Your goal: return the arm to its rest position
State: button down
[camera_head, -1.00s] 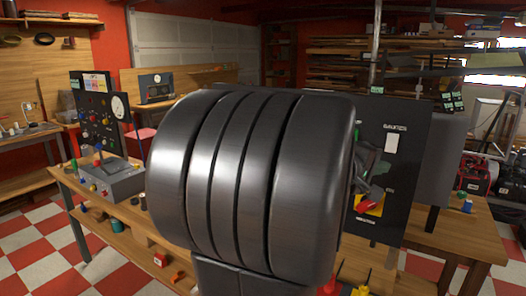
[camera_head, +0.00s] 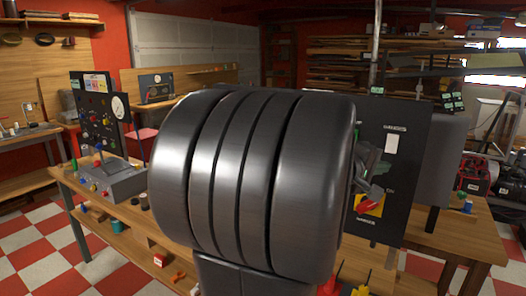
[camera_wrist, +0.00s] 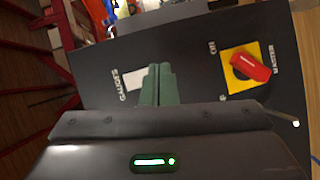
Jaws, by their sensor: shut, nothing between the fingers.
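My gripper shows in the wrist view (camera_wrist: 158,86) with its two green fingers pressed together and nothing between them. It faces a dark panel (camera_wrist: 195,60) with a white rectangle marked GAUGES and a red master switch (camera_wrist: 250,67) on a yellow plate. The fingertips lie in the picture between the white rectangle and the switch; I cannot tell the distance to the panel. In the head view my large dark arm link (camera_head: 255,185) fills the middle and hides much of the bench. The panel (camera_head: 408,130) and red switch (camera_head: 369,205) show just right of it.
A wooden bench (camera_head: 120,207) carries a control box with knobs (camera_head: 112,180) and an upright panel (camera_head: 98,112) at left. Another wooden table (camera_head: 465,232) stands at right. Checkered floor (camera_head: 30,250) is open at the lower left.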

jog(key=w, duration=0.1)
jog(key=w+d+r, duration=0.1)
jog(key=w+d+b, duration=0.1)
jog(key=shift+w+d+r, duration=0.1)
jog(key=shift+w+r, duration=0.15)
jog(key=shift+b, duration=0.35)
